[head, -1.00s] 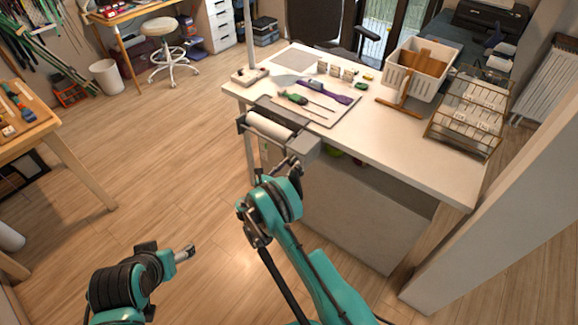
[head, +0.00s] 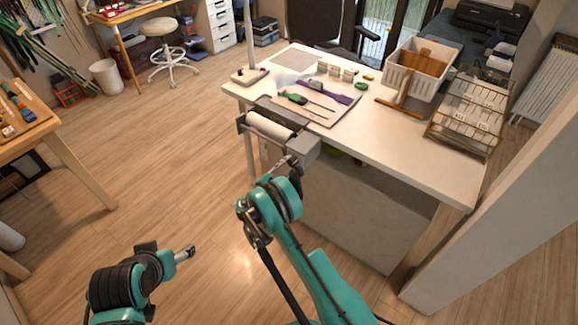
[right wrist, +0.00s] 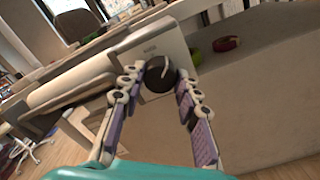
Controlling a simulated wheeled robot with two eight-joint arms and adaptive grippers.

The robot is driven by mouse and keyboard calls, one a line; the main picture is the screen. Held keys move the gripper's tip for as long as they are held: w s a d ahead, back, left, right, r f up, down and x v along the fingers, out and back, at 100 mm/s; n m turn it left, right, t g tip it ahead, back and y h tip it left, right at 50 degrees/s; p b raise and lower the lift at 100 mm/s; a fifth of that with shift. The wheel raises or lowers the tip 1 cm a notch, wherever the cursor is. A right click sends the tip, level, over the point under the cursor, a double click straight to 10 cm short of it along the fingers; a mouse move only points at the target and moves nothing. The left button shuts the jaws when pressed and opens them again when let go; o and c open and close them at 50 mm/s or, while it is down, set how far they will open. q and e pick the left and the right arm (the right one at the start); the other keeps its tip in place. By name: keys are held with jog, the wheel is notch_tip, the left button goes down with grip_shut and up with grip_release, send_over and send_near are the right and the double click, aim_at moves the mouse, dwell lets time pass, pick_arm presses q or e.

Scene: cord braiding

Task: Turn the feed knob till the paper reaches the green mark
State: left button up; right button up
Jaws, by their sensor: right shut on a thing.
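The paper roll (head: 270,126) is a white cylinder in a grey feeder (head: 304,147) on the near left edge of the table. In the right wrist view the roll (right wrist: 72,89) lies left of the feeder's grey end block (right wrist: 155,45). The dark round feed knob (right wrist: 159,75), with a pale line on its face, sticks out of that block. My right gripper (head: 291,161) is shut on the knob, its two fingers on either side of it in the right wrist view (right wrist: 159,78). My left gripper (head: 189,252) is low over the floor, away from the feeder. I cannot make out the green mark.
The white table (head: 400,135) carries a mat with screwdrivers (head: 310,103) and a purple tool, a white basket (head: 420,68) and a wire rack (head: 466,112). A pale wall edge (head: 510,205) stands at the right.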

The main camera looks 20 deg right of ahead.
jog(key=m, duration=0.6)
jog(key=shift+m, duration=0.3)
jog(key=m, duration=1.2)
jog(key=shift+m, duration=0.3)
jog(key=m, duration=0.7)
jog(key=shift+f, duration=0.1)
jog(key=o, duration=1.2)
jog(key=shift+c, duration=0.2)
